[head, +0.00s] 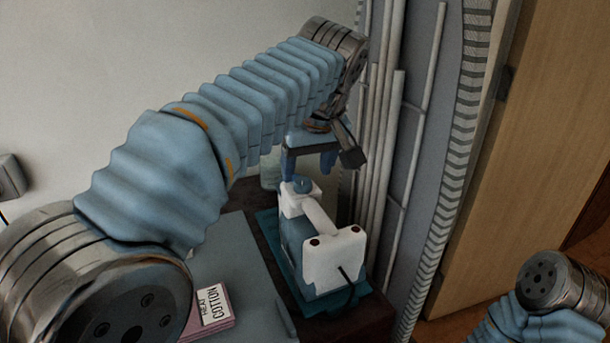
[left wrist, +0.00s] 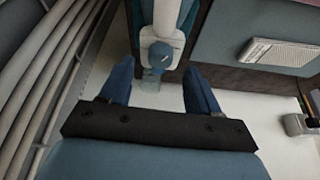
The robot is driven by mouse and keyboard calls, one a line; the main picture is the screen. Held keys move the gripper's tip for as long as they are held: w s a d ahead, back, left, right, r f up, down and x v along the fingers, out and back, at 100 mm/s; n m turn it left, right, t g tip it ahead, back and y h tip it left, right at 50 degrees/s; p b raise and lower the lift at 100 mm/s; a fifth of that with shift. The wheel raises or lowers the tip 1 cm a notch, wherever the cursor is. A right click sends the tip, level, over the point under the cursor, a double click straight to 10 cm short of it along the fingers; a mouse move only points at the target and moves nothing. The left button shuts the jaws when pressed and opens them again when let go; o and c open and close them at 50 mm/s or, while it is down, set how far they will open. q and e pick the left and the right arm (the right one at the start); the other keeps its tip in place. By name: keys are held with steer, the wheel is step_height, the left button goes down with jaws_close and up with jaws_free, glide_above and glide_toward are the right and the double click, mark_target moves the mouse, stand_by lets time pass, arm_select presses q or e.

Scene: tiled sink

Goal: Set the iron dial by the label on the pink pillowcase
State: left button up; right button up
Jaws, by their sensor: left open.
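The iron (head: 336,258), white and blue, stands on a teal mat (head: 268,222). Its blue round dial (head: 303,186) is on top at the far end, and the dial also shows in the left wrist view (left wrist: 160,54). A pink pillowcase (head: 222,325) lies folded at the lower middle, partly hidden by my left arm. My left gripper (head: 308,164) is open and empty, pointing down just above the dial. In the left wrist view the dial appears between the lines of its two blue fingers (left wrist: 158,68). My right gripper is out of sight.
A grey-blue board (head: 240,262) lies left of the iron. Vertical pale pipes (head: 378,150) and a grey panel stand close on the right of my left gripper. A wooden door (head: 530,150) is farther right. A clear container (head: 270,170) stands behind the iron.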

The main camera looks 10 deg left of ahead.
mark_target(302, 181)
arm_select(q)
steer(key=shift+x, duration=1.75)
steer(key=shift+s, duration=0.1)
steer(key=shift+c, duration=0.3)
steer(key=c, duration=1)
steer(key=shift+m, duration=0.3)
steer(key=m, duration=0.1)
steer(key=m+h, duration=0.1)
steer(key=m, duration=0.1)
steer(key=shift+a+r+t, duration=0.1)
steer(key=shift+a+t, duration=0.15)
steer(key=shift+t, duration=0.05)
steer(key=m+h, duration=0.2)
steer(key=m, duration=0.3)
steer(key=shift+a+m, duration=0.15)
steer(key=shift+m, duration=0.15)
steer(key=shift+h, duration=0.3)
